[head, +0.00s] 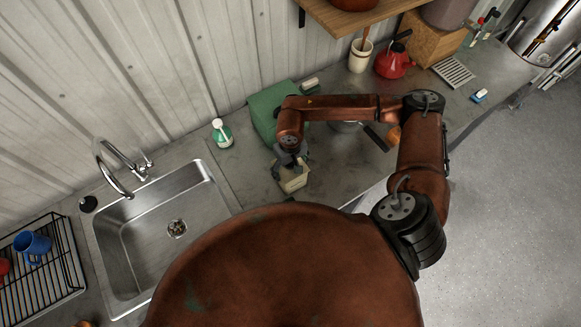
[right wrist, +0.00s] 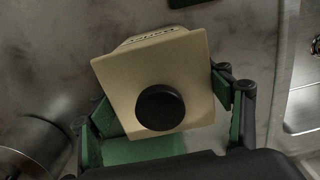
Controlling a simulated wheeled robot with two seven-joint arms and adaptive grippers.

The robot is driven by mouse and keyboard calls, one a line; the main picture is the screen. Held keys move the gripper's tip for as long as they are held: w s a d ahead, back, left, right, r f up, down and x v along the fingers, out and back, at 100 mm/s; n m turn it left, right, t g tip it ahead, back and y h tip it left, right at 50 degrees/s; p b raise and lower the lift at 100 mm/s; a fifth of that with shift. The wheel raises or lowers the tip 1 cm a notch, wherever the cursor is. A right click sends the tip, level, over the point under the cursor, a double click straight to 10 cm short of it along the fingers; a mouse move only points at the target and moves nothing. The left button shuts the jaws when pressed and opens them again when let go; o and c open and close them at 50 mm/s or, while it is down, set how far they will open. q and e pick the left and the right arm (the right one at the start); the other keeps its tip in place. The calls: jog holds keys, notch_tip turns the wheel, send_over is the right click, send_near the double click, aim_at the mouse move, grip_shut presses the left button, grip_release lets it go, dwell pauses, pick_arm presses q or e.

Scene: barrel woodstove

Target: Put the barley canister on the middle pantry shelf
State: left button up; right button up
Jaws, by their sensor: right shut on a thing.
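A cream, box-shaped canister (right wrist: 186,66) with a round black knob on its lid fills the middle of the right wrist view. In the head view the canister (head: 293,181) is at the counter beside the green box. My right gripper (right wrist: 168,112) is shut on the canister, one finger on each side; it also shows in the head view (head: 289,163). I cannot tell whether the canister touches the counter. My left gripper is not in view. The middle pantry shelf cannot be made out.
A soap bottle (head: 222,133) and a steel sink (head: 150,245) lie to the left. A pan (head: 347,127), a red kettle (head: 393,63) and a utensil crock (head: 360,56) are to the right. A wooden shelf (head: 345,21) is above.

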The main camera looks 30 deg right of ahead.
jog(key=shift+f, duration=0.1)
jog(key=o, duration=2.1)
